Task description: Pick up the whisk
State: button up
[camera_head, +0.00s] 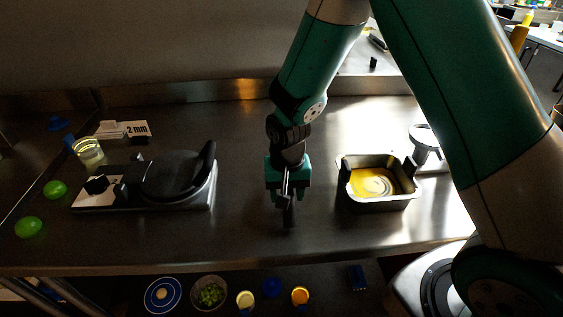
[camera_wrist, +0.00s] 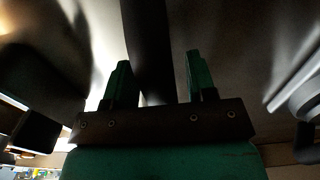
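My gripper (camera_head: 287,196) points down over the middle of the counter, left of the metal pan. In the wrist view its two green fingers (camera_wrist: 157,62) stand apart. A long dark bar (camera_wrist: 149,35), which looks like the whisk's handle, lies between them, with a gap visible on the right side. In the head view a dark handle-like piece (camera_head: 289,215) shows just below the fingers. The wire end of the whisk cannot be made out; the gripper may hide it.
The metal pan (camera_head: 378,206) holds yellow liquid. Bowls, including one of greens (camera_head: 209,293), sit on a lower shelf.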

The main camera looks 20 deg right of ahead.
jog(key=c, duration=0.7)
jog(key=shift+r, duration=0.1)
jog(key=shift+c, duration=0.2)
